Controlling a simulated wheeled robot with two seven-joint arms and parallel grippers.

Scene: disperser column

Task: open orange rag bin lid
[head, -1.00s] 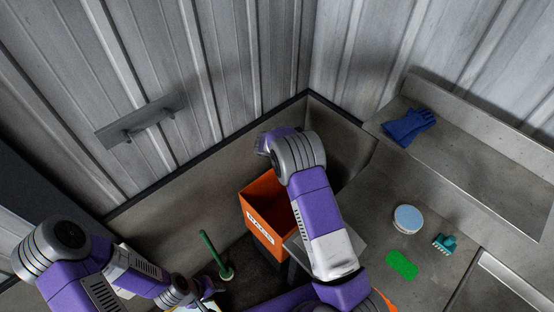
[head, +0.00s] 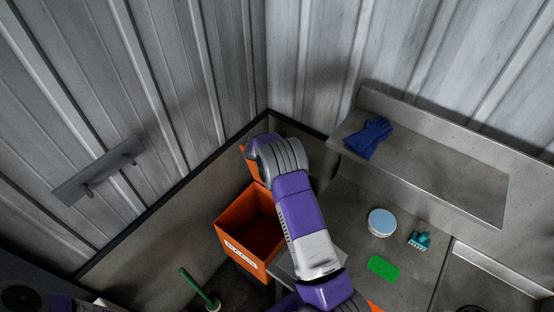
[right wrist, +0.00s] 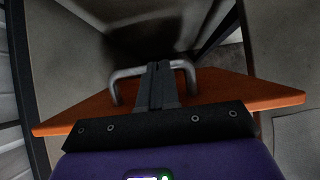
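The orange rag bin (head: 234,250) stands on the floor by the left wall in the head view, with a white label on its front. Its top is open and the dark inside shows. A strip of the orange lid (head: 251,165) shows upright behind the bin, beside my right wrist. In the right wrist view the orange lid (right wrist: 90,113) spans the picture, with a grey bar handle (right wrist: 128,73). My right gripper (right wrist: 158,85) has its fingers together around the handle's middle. In the head view my forearm hides part of the bin. My left gripper is out of view.
A grey counter (head: 345,225) at right holds a round pale-blue-topped tub (head: 381,222), a green pad (head: 384,268) and a teal brush (head: 419,239). A blue glove (head: 368,138) lies on the raised shelf. A green-handled tool (head: 200,290) stands left of the bin.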

